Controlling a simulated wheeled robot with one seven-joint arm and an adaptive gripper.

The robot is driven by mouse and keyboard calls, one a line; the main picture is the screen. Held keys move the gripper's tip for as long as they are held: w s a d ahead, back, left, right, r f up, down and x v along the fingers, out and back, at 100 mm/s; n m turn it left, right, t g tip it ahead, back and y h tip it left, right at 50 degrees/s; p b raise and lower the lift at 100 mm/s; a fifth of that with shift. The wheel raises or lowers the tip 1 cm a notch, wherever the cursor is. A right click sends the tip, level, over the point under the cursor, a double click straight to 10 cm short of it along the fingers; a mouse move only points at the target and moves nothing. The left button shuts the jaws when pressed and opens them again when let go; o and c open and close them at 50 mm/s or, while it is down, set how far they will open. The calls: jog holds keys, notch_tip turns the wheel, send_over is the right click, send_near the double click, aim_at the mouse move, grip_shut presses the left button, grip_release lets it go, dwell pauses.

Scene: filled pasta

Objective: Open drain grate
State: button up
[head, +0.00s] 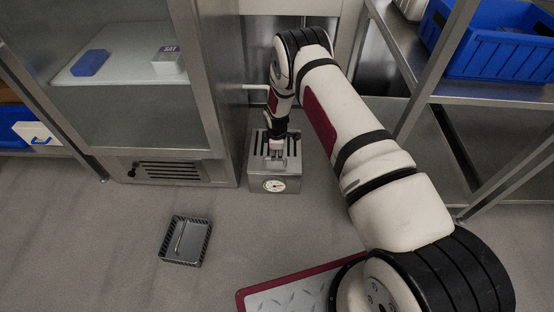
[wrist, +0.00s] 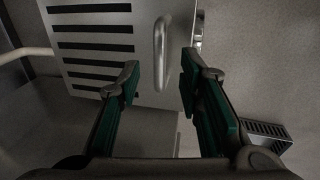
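The drain grate (wrist: 95,48) is a metal plate with a row of dark slots. It is the top of a metal box (head: 257,176) on the floor, with a round gauge on its front, and it looks closed. A metal bar handle (wrist: 160,55) stands on the plate. My gripper (wrist: 160,78) is open, with one green-padded finger on each side of the handle's line. I see a gap between each finger and the handle. In the head view, my gripper (head: 277,148) is over the box's top and hides part of it.
A dark slotted basket (head: 184,240) with a thin light rod in it lies on the floor; it also shows in the wrist view (wrist: 265,135). A steel cabinet (head: 216,100) stands left of the box. A shelf rack (head: 490,93) with a blue bin (head: 500,48) is at right.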

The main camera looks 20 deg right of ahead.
jog(key=shift+w+d+f+b, duration=0.15)
jog(key=shift+f+b, duration=0.1)
jog(key=shift+f, duration=0.5)
jog(key=shift+w+a+f+b, duration=0.1)
jog(key=shift+w+f+b, duration=0.1)
jog(key=shift+f, duration=0.6)
jog(key=shift+w+d+f+b, duration=0.1)
jog(key=shift+f+b, duration=0.15)
jog(key=shift+f, duration=0.5)
grip_shut()
